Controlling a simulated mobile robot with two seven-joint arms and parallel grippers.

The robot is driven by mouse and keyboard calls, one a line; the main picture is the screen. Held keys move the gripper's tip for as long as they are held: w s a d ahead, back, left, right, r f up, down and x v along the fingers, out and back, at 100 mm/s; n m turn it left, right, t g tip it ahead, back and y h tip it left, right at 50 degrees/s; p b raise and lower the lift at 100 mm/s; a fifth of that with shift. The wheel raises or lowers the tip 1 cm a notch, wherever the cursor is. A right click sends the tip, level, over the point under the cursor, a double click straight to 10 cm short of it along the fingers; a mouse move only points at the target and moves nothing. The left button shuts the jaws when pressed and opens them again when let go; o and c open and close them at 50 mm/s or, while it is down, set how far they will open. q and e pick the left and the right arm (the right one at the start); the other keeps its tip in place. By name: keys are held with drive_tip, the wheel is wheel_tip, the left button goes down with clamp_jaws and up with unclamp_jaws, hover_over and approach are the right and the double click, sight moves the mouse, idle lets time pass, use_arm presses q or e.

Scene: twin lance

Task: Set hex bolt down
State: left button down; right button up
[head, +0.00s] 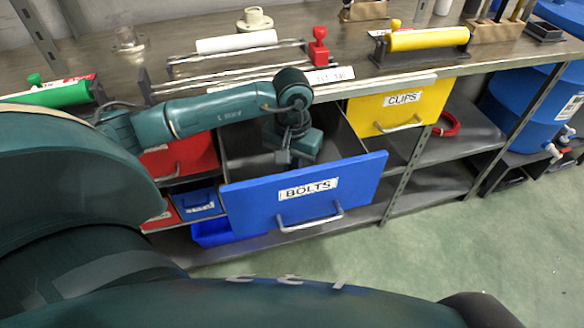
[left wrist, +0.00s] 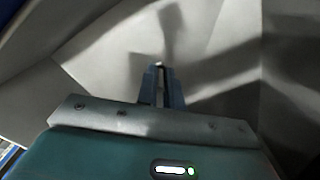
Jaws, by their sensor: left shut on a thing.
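My left arm reaches into the open blue drawer labelled BOLTS (head: 305,192), and my left gripper (head: 284,160) points down inside it. In the left wrist view, my left gripper (left wrist: 160,84) is shut, with its fingers close together above the drawer's grey inside (left wrist: 100,75). A small pale bit of the hex bolt (left wrist: 159,65) shows at the fingertips; most of it is hidden. In the head view, the bolt is hidden by the gripper and the drawer front. I cannot tell if the bolt touches the drawer floor. My right gripper is not in view.
A yellow drawer labelled CLIPS (head: 402,106) is at the right, and red drawers (head: 180,157) are at the left. The workbench (head: 215,22) above carries a white roll (head: 237,41), a red-handled tool (head: 318,48) and a yellow roll (head: 428,39). Green floor (head: 480,235) is clear in front.

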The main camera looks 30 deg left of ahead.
use_arm(q)
drive_tip(key=shift+f, duration=0.75)
drive_tip(key=shift+f, duration=0.15)
drive_tip(key=c, duration=1.5)
unclamp_jaws()
drive_tip(key=shift+c, duration=0.2)
